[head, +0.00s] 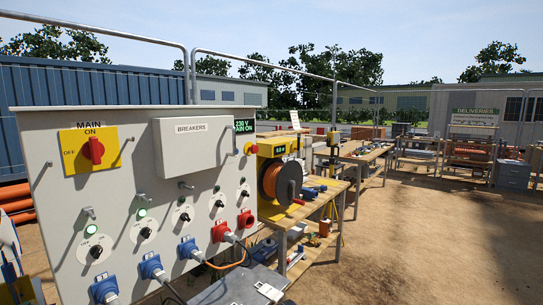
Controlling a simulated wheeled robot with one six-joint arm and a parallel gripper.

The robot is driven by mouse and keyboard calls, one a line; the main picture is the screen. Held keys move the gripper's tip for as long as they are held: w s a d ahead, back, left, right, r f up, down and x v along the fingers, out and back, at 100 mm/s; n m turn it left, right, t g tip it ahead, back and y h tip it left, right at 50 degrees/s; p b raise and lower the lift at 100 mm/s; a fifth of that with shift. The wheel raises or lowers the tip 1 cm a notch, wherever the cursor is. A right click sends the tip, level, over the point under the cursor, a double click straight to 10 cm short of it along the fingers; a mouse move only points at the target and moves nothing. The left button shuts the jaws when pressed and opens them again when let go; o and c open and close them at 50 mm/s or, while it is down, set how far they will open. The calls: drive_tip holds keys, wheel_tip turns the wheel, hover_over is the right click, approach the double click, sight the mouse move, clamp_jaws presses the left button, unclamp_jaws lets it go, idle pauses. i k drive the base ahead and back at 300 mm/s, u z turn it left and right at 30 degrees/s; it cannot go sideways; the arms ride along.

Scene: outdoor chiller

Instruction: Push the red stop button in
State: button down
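A small red button (254,149) with a yellow base sits at the right edge of the grey electrical panel (140,190), below a green lit sign. It is seen small and from an angle, and whether it is pressed in cannot be told. A larger red rotary handle (97,151) on a yellow plate marked MAIN ON/OFF is at the panel's upper left. I cannot make out my gripper in this view.
Blue sockets (151,268) with plugs and cables, and red sockets (221,232), stick out along the panel's lower part. A BREAKERS box (194,147) projects above. A wooden bench (318,198) with an orange cable reel (282,181) stands to the right. Open dirt ground (420,235) lies further right.

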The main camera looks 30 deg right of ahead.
sight(253, 148)
drive_tip(key=k, duration=0.1)
drive_tip(key=z, duration=0.7)
drive_tip(key=i, duration=0.7)
drive_tip(key=z, duration=0.4)
drive_tip(key=i, duration=0.8)
drive_tip(key=u, duration=0.75)
drive_tip(key=i, duration=0.5)
drive_tip(key=u, duration=0.4)
